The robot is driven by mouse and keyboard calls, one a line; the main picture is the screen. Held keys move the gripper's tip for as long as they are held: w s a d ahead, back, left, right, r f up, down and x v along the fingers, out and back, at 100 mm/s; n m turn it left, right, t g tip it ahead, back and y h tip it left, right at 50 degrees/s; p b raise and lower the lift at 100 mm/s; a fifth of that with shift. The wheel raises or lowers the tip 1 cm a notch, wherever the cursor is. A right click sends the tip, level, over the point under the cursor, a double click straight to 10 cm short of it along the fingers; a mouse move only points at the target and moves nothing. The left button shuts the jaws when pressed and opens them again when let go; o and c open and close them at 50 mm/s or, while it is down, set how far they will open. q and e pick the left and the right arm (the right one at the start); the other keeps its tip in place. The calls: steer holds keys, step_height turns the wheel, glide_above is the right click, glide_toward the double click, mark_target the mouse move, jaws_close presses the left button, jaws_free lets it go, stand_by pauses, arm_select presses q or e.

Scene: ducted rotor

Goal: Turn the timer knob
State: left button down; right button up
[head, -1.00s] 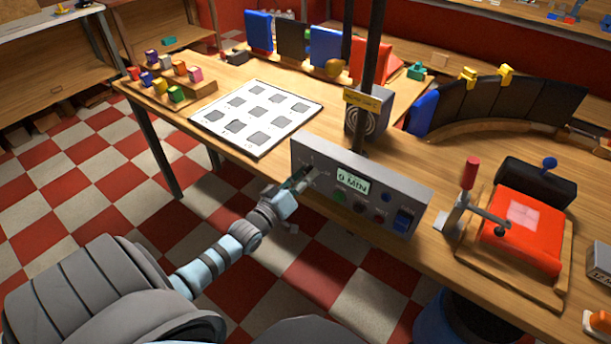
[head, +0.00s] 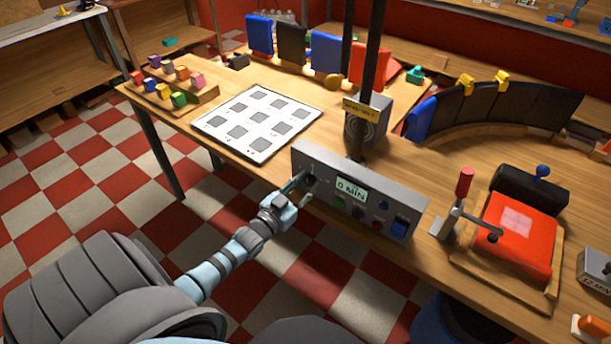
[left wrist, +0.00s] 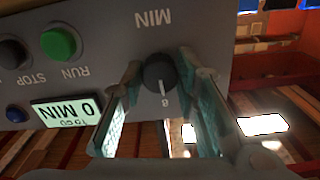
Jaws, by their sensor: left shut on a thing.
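The timer knob (left wrist: 160,75) is a small dark round knob with a pale pointer mark, on a grey control box (head: 420,197). In the left wrist view its pointer is toward the 0 mark. The box display (head: 351,188) reads 0 MIN; it also shows in the left wrist view (left wrist: 68,112). My left gripper (head: 303,188) is at the box's left end, its two fingers (left wrist: 163,78) on either side of the knob, shut on it. My right gripper is not in view.
Beside the display are a green RUN button (left wrist: 58,43), a black STOP button (left wrist: 12,52) and a blue switch (head: 399,225). A white board with grey squares (head: 259,147) lies left of the box. A press with a red pad (head: 520,225) stands right. A dark post (head: 374,70) rises behind.

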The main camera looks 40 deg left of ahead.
arm_select(q)
steer(key=shift+f+m, duration=0.1)
steer(key=shift+m, duration=0.3)
steer(key=c, duration=1.2)
jaws_free()
steer(key=shift+c, duration=0.2)
steer(key=shift+s, duration=0.1)
steer(key=s, duration=1.2)
steer(key=shift+d, duration=0.15)
